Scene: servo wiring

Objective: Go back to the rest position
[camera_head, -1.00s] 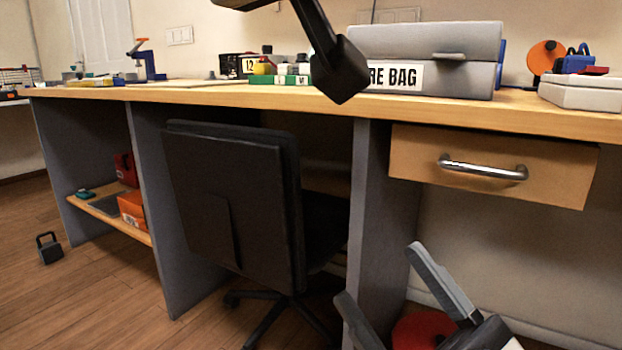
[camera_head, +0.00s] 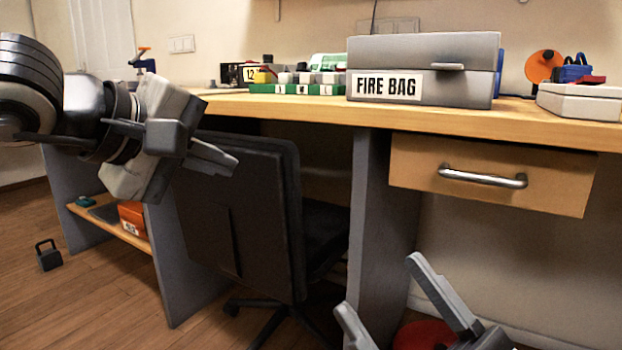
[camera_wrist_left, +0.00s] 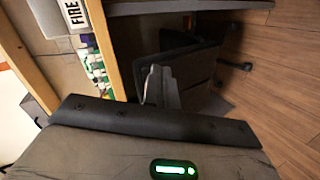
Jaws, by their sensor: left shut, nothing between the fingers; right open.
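My left gripper (camera_head: 222,158) is at the left of the head view, in front of the workbench and the chair back, with its arm coming in from the left edge. Its fingers are together and empty. In the left wrist view the fingers (camera_wrist_left: 160,88) point towards the dark chair (camera_wrist_left: 190,60). My right gripper (camera_head: 400,298) is low at the bottom of the head view, in front of the drawer side of the bench. Its two grey fingers are spread apart with nothing between them.
The wooden workbench (camera_head: 450,118) holds a grey FIRE BAG case (camera_head: 420,85), a green tray (camera_head: 295,89) and a pale box (camera_head: 580,103). Below are a closed drawer (camera_head: 490,178) and the black office chair (camera_head: 240,200). A padlock-shaped weight (camera_head: 48,258) stands on the open floor at left.

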